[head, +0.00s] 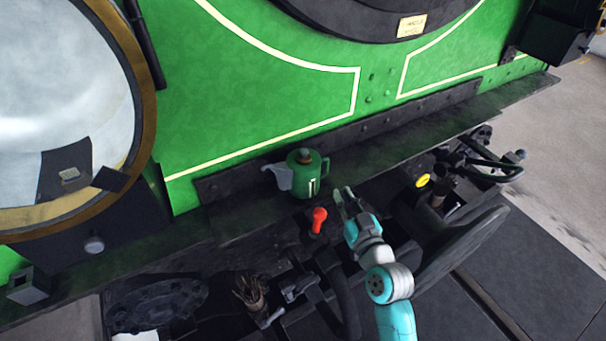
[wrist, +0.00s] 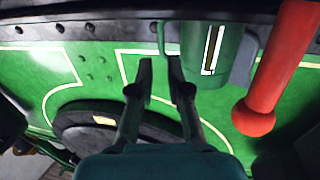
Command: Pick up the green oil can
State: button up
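In the wrist view the can (wrist: 208,52) shows upper right of the fingers, partly cut off. My gripper (head: 345,198) is just right of and in front of the can, apart from it. In the wrist view the two fingers of my gripper (wrist: 160,65) are parted with nothing between them.
A red-knobbed lever (head: 319,217) rises just in front of the can, close to my gripper; it looms at right in the wrist view (wrist: 272,80). A large round lamp (head: 65,100) stands at left. Dark hoses and coupling parts (head: 470,165) lie right. The ledge left of the can is clear.

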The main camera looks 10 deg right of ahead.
aim_at(328, 166)
jog(key=w, duration=0.6)
jog(key=shift+a+r, duration=0.2)
jog(key=shift+a, duration=0.15)
jog(key=shift+w+a+r, duration=0.1)
jog(key=shift+w+a, duration=0.1)
jog(key=shift+w, duration=1.1)
jog(key=shift+w+a+r, duration=0.1)
jog(key=shift+w+a, duration=0.05)
jog(key=shift+w, duration=1.15)
grip_shut()
